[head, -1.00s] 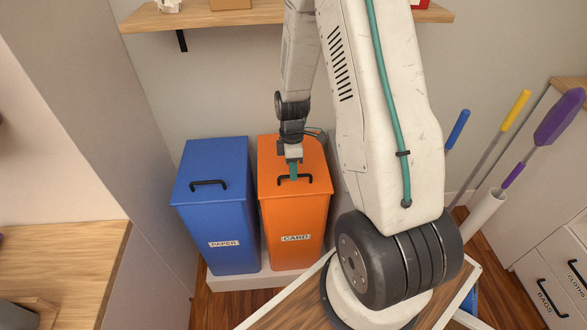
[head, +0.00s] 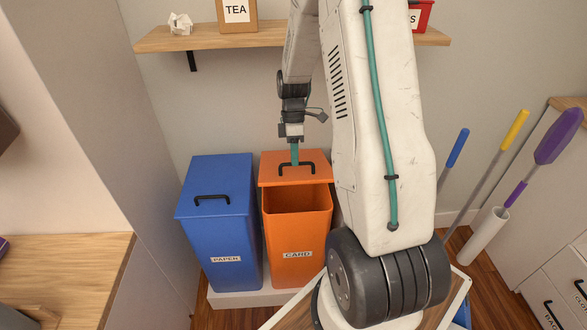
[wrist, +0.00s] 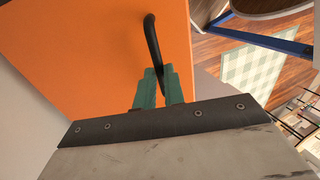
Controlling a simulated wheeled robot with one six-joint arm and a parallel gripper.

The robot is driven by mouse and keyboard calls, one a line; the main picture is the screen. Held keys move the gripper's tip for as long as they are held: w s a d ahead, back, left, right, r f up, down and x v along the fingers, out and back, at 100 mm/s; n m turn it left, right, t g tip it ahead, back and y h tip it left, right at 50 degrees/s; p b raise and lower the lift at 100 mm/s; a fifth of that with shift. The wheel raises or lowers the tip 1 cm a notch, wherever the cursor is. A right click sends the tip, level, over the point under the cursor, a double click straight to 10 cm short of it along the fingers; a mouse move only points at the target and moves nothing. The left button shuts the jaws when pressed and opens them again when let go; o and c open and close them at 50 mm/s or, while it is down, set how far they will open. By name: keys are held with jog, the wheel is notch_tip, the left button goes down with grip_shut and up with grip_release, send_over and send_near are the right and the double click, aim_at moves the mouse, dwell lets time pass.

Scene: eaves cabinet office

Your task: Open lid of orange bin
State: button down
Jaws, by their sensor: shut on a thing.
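The orange bin (head: 297,235), labelled CARD, stands against the wall. Its lid (head: 283,163) is tilted up at the front, and the dark inside shows below it. The lid's black handle (head: 296,165) is near the front edge. My gripper (head: 295,162), with teal fingers, is shut on the handle. In the wrist view, my gripper (wrist: 160,80) closes around one end of the black handle (wrist: 153,45), with the orange lid (wrist: 95,70) filling the left side.
A blue bin (head: 220,230), labelled PAPER, stands close on the left with its lid shut. A wooden shelf (head: 270,38) above holds a TEA box (head: 237,14) and crumpled paper (head: 181,23). Long-handled tools (head: 500,145) lean at the right.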

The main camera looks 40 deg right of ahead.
jog(key=shift+w+d+r, duration=0.15)
jog(key=shift+w+d, duration=0.2)
jog(key=c, duration=1.5)
grip_release()
jog(key=shift+w+d, duration=0.1)
